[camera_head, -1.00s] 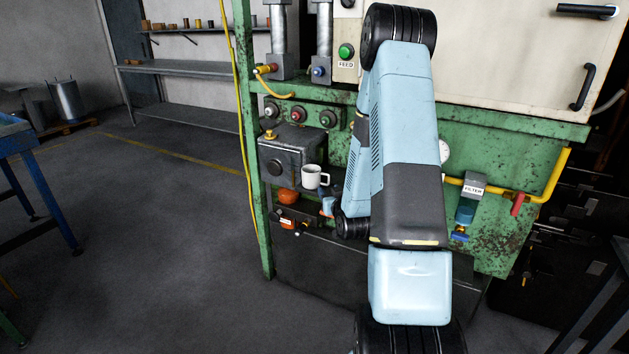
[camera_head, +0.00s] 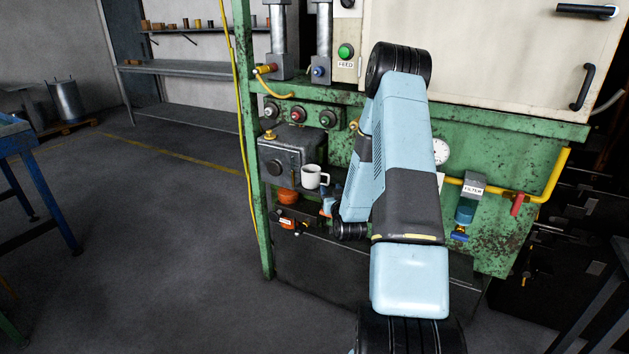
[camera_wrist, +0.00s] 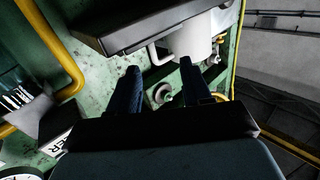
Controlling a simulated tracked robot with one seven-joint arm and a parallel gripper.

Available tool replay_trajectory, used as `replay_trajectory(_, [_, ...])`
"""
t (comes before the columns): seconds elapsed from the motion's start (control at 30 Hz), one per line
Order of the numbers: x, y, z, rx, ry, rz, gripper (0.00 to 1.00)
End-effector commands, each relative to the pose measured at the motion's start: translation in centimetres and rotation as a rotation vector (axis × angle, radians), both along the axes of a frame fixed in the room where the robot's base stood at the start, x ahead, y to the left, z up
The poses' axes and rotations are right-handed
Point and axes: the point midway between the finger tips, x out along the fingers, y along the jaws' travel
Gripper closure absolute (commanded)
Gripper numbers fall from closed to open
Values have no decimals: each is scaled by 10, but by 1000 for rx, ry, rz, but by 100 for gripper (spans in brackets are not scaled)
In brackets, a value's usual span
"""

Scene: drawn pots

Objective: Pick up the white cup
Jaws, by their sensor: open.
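The white cup (camera_head: 311,177) shows upright in the head view, in front of the grey box on the green machine, with its handle to the right. The cup (camera_wrist: 195,36) is also in the wrist view at upper centre, partly cut off by the dark ledge and the frame edge, its handle left of its body. My gripper (camera_wrist: 159,66) is open and empty in the wrist view. Its two dark fingers point towards the cup and its handle, with the cup beyond the tips. In the head view my arm hides most of the gripper.
The grey box (camera_head: 289,152) is just left of the cup. An orange part (camera_head: 287,196) is below. A dark ledge (camera_wrist: 145,25) lies close to the cup in the wrist view. A yellow pipe (camera_head: 542,186) and a filter (camera_head: 465,210) are right of my arm. Open floor lies left.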

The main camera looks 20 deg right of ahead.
Motion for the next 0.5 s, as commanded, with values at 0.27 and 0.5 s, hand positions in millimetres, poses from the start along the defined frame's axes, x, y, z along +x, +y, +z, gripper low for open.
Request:
replay_trajectory(0.27, [18,-7,1,1,-1,0,51])
replay_trajectory(0.5, [47,-17,1,0,-1,0,51])
